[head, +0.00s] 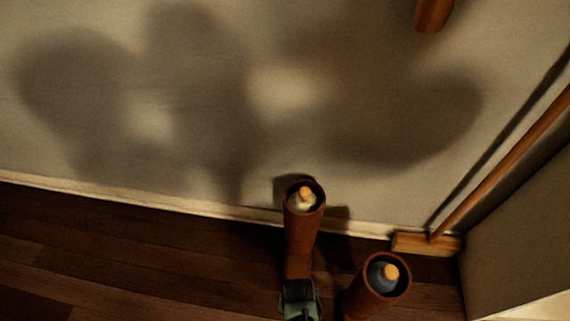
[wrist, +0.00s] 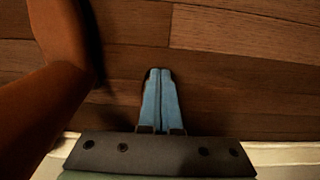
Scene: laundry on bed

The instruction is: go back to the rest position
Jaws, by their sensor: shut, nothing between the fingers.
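My gripper (wrist: 160,74) shows in the wrist view with its two blue fingers closed together and nothing between them. The fingers point out over the dark wooden floor (wrist: 240,75). In the head view the teal and black end of my arm (head: 300,298) is at the bottom, right of the middle, and the fingers cannot be made out clearly there. No laundry or bed can be made out for sure in either view.
A pale wall (head: 120,120) with soft shadows fills much of the head view, with a light baseboard (head: 130,202) along its foot. A slanting wooden bar (head: 510,155) with a block at its foot and a grey panel (head: 520,225) stand at the right. The floor at left is clear.

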